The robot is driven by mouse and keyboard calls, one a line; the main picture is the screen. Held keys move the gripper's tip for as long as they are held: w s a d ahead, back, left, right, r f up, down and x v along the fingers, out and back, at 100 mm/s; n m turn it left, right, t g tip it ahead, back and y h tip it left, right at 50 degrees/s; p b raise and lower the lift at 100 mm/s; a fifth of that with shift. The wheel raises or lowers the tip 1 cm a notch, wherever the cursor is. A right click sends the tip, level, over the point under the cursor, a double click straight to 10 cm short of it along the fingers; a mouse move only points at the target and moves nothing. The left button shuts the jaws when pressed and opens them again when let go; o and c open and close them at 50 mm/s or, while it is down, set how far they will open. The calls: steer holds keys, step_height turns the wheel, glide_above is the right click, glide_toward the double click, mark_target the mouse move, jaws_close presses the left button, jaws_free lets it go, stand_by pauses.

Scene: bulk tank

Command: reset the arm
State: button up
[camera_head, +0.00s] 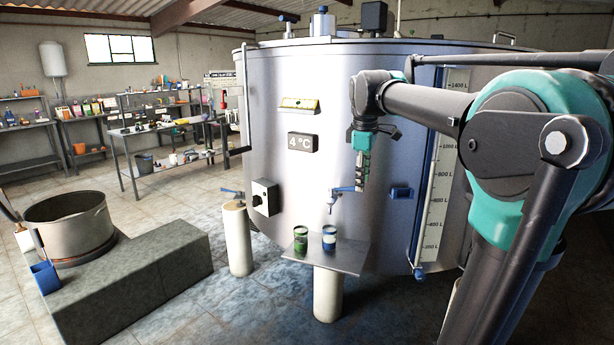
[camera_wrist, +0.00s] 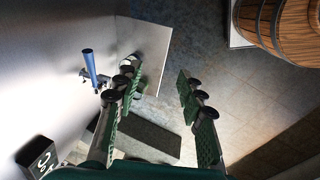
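My gripper (camera_head: 363,168) hangs from my raised, bent arm in front of the steel tank (camera_head: 300,150), fingers pointing down. It is above and right of the blue-handled tap (camera_head: 340,190). In the wrist view my gripper (camera_wrist: 159,88) has its two green-padded fingers spread wide apart with nothing between them. The tap (camera_wrist: 92,70) shows to the left of the fingers there.
A pot (camera_head: 70,225) stands on a stone block (camera_head: 150,275) at left. A wooden barrel (camera_wrist: 292,25) stands at upper right in the wrist view.

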steer(key=s+d+f+m, duration=0.1)
steer(key=s+f+m, duration=0.3)
steer(key=s+f, duration=0.3)
steer(key=s+d+f+m+t, duration=0.1)
steer(key=s+f+m, duration=0.4)
steer(key=f, duration=0.9)
steer(key=s+d+f+m+t, duration=0.1)
steer(key=s+f+m, duration=0.3)
steer(key=s+f, duration=0.6)
steer(key=shift+s+d+f+y, duration=0.15)
steer(key=shift+f+y, duration=0.25)
steer(key=shift+f, duration=0.1)
